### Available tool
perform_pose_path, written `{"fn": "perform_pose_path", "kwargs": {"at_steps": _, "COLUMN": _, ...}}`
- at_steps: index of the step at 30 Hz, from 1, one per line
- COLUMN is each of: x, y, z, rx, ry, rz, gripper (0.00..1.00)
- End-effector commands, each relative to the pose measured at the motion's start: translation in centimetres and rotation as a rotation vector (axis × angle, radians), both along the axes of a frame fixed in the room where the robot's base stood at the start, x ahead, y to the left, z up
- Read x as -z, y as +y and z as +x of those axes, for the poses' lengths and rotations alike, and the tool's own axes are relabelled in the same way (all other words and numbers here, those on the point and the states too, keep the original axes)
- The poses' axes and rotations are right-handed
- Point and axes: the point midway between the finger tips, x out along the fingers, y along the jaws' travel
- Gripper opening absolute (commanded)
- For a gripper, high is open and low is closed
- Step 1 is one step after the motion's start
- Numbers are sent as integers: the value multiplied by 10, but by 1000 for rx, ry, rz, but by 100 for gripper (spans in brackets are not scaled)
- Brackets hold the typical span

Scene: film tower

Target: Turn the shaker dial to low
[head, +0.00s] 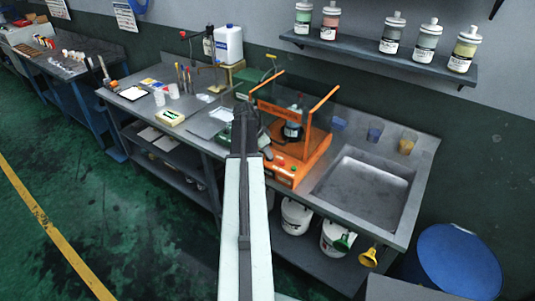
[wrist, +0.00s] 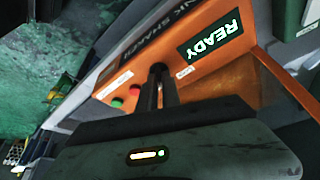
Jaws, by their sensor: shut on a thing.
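The orange ink shaker (head: 312,143) stands on the grey bench, left of the sink, with a dark bottle (head: 293,127) inside its frame. In the wrist view its orange front panel (wrist: 140,80) fills the middle, with a lit READY display (wrist: 214,40), a green button (wrist: 117,102) and a red button (wrist: 134,90). The dark shaker dial (wrist: 157,69) is at the tips of my gripper (wrist: 166,84), whose fingers are shut on it. The fingers partly hide the dial, and I cannot read its setting. In the head view my arm covers the dial.
The sink (head: 365,190) is right of the shaker, with several cups behind it. A shelf (head: 375,62) of ink bottles hangs above. White buckets (head: 296,215) stand under the bench, and a blue barrel (head: 457,262) is at the right. The green floor at left is clear.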

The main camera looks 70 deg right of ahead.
Motion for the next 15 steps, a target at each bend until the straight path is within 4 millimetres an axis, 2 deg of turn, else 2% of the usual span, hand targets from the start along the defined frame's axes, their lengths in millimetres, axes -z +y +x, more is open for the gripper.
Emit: {"fn": "perform_pose_path", "kwargs": {"at_steps": 15, "x": 0, "y": 1, "z": -4, "rx": -430, "ry": -2, "rz": -4, "gripper": 0}}
